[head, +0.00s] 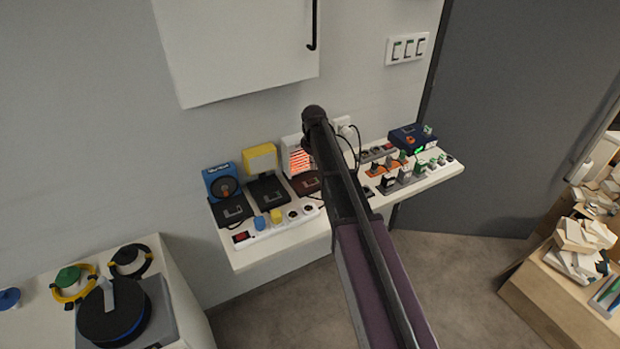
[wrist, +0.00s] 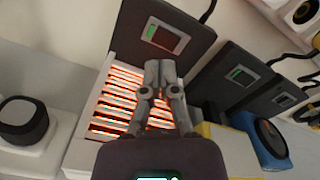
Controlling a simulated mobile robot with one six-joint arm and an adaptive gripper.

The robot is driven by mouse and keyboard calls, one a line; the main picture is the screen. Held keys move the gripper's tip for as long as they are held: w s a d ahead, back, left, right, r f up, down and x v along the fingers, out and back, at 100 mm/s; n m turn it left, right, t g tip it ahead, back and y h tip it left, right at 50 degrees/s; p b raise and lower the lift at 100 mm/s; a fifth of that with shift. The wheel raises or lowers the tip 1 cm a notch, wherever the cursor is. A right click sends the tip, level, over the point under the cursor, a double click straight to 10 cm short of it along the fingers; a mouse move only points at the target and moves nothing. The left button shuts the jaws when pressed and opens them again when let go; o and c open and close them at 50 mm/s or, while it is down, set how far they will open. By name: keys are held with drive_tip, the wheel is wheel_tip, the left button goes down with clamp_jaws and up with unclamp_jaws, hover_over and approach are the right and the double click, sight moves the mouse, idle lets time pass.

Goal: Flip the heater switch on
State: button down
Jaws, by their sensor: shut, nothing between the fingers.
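The heater (head: 298,158) is a small white box with bars glowing orange on the shelf in the head view. It also shows in the wrist view (wrist: 108,100), behind my fingers. Its dark switch plate (head: 307,184) lies in front of it, partly covered by my arm. In the wrist view the plate (wrist: 190,52) bears a rocker switch (wrist: 165,36) with a green part at one end and dark red on the rest. My gripper (wrist: 160,66) is shut and empty, its tips just short of the rocker in the picture. I cannot tell whether they touch the plate. The head view hides the fingers.
A blue device (head: 222,183) and a yellow one (head: 260,158) stand left of the heater, each with a dark switch plate. A white power strip (head: 292,216) runs along the shelf front. A blue box (head: 410,138) and cables are at the right.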

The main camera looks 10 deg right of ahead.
drive_tip(key=shift+r+p, duration=0.4)
drive_tip(key=shift+r, duration=0.25)
drive_tip(key=s+m, duration=0.9)
drive_tip(key=s, duration=2)
drive_tip(key=shift+a+m, duration=0.15)
drive_tip(key=shift+m, duration=0.15)
